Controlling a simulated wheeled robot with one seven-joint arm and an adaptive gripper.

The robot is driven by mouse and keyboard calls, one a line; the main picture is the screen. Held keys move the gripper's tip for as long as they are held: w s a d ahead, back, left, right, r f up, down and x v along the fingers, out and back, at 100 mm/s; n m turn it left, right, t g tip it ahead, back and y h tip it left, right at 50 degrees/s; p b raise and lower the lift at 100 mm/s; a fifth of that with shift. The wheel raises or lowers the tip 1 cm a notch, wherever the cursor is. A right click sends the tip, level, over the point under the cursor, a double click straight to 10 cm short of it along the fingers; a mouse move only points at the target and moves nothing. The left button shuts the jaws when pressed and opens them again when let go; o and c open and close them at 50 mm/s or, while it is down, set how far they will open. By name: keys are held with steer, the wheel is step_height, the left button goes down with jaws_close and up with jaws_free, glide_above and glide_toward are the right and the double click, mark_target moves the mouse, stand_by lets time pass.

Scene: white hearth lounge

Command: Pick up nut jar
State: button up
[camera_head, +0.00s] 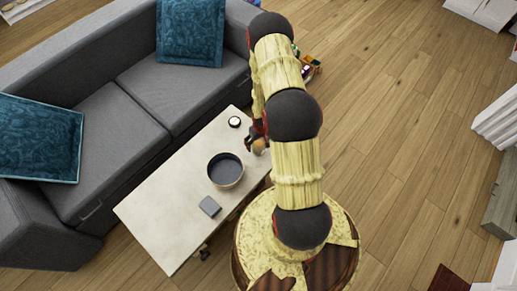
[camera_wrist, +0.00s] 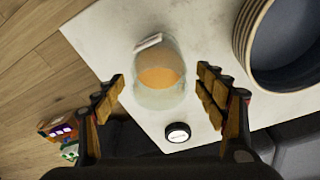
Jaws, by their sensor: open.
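The nut jar (camera_wrist: 161,75) is a clear rounded jar with orange-tan contents, standing on a pale table (camera_wrist: 105,40) near the table's edge. In the head view the jar (camera_head: 259,146) shows only in part beside my arm. My gripper (camera_wrist: 163,88) is open, with one finger to each side of the jar in the wrist view. I see a gap between each finger and the jar, and nothing is held. In the head view my gripper (camera_head: 257,138) is mostly hidden by my arm.
A dark round bowl (camera_head: 225,170) stands close to the jar; it also shows in the wrist view (camera_wrist: 285,45). A small round black-and-white item (camera_head: 234,122) and a grey square (camera_head: 209,207) lie on the table. A grey sofa (camera_head: 110,85) runs along the far side.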

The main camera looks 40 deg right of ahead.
step_height(320, 180, down, 4)
steer(key=shift+w+d+f+b, duration=0.1)
steer(key=shift+w+f+b, duration=0.1)
steer(key=shift+b, duration=0.8)
steer(key=shift+r, duration=0.1)
steer(key=shift+c, duration=1.1)
steer(key=shift+s, duration=0.1)
steer(key=c, duration=1.1)
steer(key=shift+c, duration=0.5)
steer(key=shift+r, duration=0.1)
